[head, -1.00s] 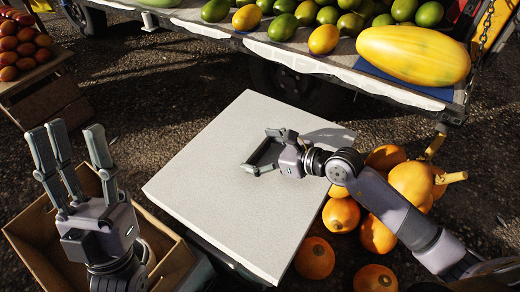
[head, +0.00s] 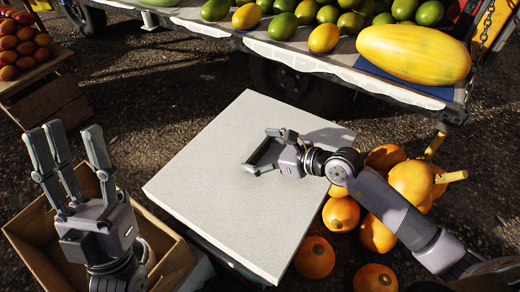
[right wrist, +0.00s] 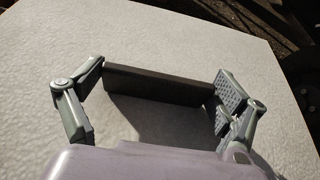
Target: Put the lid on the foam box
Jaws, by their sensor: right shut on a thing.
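The lid (head: 215,175) is a large flat pale grey-white slab in the middle of the head view. It has a dark bar handle (right wrist: 160,85), seen in the right wrist view. My right gripper (head: 263,153) is shut on this handle, with a finger at each end of the bar; it also shows in the right wrist view (right wrist: 160,95). The foam box cannot be made out; whatever is under the lid is hidden, apart from a dark strip below its lower left edge. My left gripper (head: 66,138) is raised, open and empty, with its fingers spread upward.
An open cardboard box (head: 165,250) stands at the lower left, behind my left gripper. Several orange pumpkins (head: 315,257) lie on the ground right of the lid. The truck bed with fruit (head: 345,65) runs along the top. Bare ground lies left of the lid.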

